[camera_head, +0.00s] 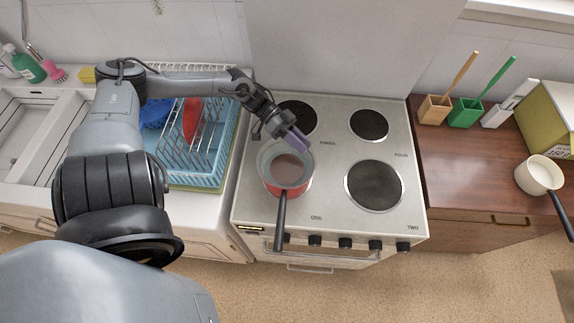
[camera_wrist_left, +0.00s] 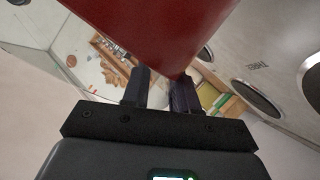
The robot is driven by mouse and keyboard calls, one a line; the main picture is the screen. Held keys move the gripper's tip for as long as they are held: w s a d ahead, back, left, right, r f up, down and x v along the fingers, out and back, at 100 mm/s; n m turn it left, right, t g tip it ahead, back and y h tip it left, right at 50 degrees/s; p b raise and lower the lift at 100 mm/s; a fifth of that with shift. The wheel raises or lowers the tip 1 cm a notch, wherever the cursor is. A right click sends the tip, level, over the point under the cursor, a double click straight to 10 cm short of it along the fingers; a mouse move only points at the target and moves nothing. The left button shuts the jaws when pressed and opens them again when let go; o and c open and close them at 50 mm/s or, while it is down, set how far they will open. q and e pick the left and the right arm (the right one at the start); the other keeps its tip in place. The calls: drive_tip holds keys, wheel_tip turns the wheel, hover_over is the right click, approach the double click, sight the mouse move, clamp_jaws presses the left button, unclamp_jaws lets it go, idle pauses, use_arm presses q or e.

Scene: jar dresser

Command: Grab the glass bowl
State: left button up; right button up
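A clear round glass bowl (camera_head: 264,163) appears to sit in the top of a red pot (camera_head: 302,190) with a long black handle, on the front left burner. The pot's red wall (camera_wrist_left: 160,25) fills the top of the left wrist view, where I cannot make out the bowl. My left gripper (camera_head: 298,139) is at the far side of the bowl's rim. In the wrist view its two dark fingers (camera_wrist_left: 161,92) are apart with nothing visible between them. Whether they touch the rim is unclear. My right gripper is not in view.
The white stove (camera_head: 338,215) has bare burners around the pot. A blue dish rack (camera_head: 190,178) stands left. Brush holders (camera_head: 465,112) and a white saucepan (camera_head: 540,176) stand on the wooden counter right.

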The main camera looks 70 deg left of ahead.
use_arm(q)
clamp_jaws()
idle(0.4)
